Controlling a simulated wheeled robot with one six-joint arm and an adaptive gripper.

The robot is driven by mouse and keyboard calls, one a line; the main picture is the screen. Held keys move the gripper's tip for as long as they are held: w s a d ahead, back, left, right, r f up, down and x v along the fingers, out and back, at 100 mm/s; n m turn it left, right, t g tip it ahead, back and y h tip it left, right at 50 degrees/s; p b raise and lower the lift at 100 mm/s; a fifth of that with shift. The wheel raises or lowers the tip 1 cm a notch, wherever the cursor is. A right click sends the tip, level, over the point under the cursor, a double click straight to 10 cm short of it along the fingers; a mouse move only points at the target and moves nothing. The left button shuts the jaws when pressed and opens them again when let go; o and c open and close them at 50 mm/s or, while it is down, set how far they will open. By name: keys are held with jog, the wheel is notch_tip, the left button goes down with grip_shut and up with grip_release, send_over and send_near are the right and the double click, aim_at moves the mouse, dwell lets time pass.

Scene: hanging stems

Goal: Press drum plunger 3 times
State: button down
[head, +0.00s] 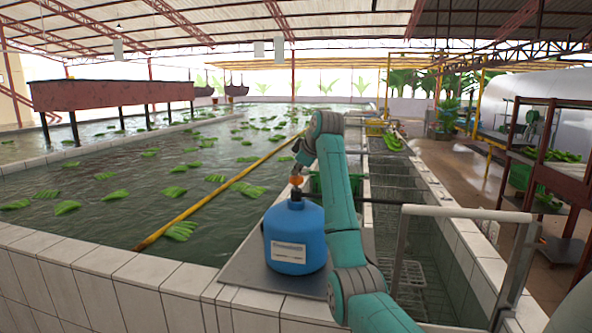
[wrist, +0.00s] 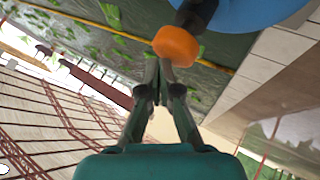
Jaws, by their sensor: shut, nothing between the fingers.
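A blue drum (head: 284,222) with a white label stands upright on a grey ledge (head: 240,275) at the pool's near corner. An orange plunger knob (head: 295,181) on a dark neck tops it. In the wrist view the knob (wrist: 178,46) is right ahead of my fingers, with part of the drum (wrist: 240,10) at the top edge. My gripper (wrist: 164,66) is shut and empty, its tips close to the knob. I cannot tell whether they touch it. In the head view my gripper (head: 298,170) is small and just above the knob, partly hidden by my teal arm.
A pool (head: 130,230) with floating green banana bunches lies left and behind, crossed by a yellow pole (head: 215,198). A metal railing (head: 400,245) and a tiled trough stand just right of the drum. A shelf rack (head: 545,150) is at the far right.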

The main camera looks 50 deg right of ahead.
aim_at(297, 177)
jog(key=shift+f, duration=0.1)
jog(key=shift+r, duration=1.45)
notch_tip(297, 177, up, 6)
dwell(1.0)
